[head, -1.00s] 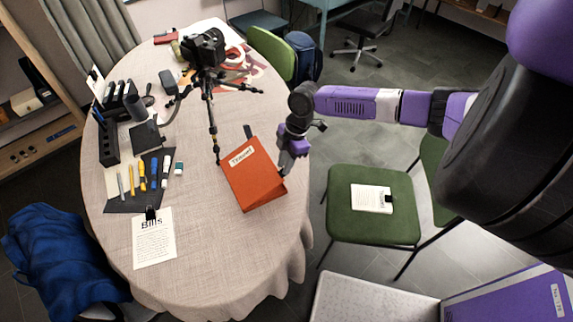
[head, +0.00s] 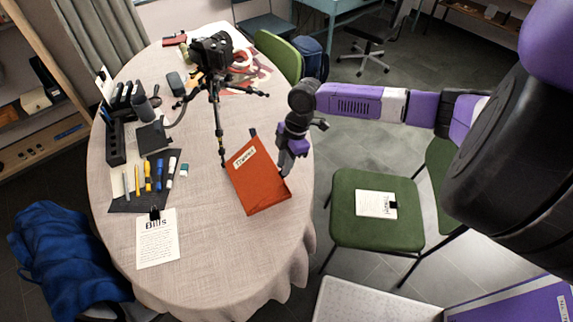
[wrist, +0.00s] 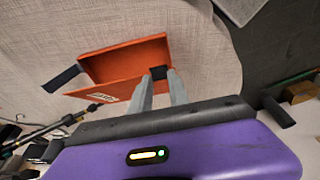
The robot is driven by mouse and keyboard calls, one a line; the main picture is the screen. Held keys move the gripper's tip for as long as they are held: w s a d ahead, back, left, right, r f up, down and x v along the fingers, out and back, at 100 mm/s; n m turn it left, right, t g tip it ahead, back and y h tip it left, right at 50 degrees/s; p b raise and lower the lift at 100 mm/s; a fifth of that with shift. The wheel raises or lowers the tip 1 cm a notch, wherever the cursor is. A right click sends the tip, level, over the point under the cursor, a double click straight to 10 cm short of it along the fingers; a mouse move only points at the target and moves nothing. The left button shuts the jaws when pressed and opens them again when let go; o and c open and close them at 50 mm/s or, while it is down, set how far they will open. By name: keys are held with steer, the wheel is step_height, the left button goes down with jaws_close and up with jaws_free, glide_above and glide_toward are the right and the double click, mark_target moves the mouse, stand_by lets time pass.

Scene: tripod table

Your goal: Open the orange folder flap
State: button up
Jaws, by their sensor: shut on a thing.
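The orange folder (head: 262,185) lies on the table near its right edge, with a white label on its cover. In the wrist view the folder (wrist: 125,62) shows as a wedge, with its flap lifted partly from the other panel. A dark tab (wrist: 159,72) sits at the edge of the folder. My gripper (head: 283,172) is at the folder's right side. In the wrist view its fingertips (wrist: 160,76) close on the dark tab at the flap's edge. The exact contact is small and partly hidden by the fingers.
The round table (head: 205,255) carries a camera on a tripod (head: 215,110) behind the folder. Pens on a dark mat (head: 130,200) and a "Bills" sheet (head: 157,240) lie to the left. A green chair (head: 375,235) stands at the right. The cloth in front of the folder is clear.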

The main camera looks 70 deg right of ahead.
steer(key=shift+w+a+r, duration=0.35)
steer(key=shift+r, duration=0.2)
steer(key=shift+w+a+r, duration=0.35)
steer(key=shift+r, duration=0.2)
steer(key=shift+w+a+r, duration=0.8)
steer(key=shift+r, duration=0.1)
steer(key=shift+a, duration=0.1)
steer(key=shift+w+a+r, duration=0.7)
steer(key=shift+w+a, duration=0.1)
steer(key=shift+w, duration=0.1)
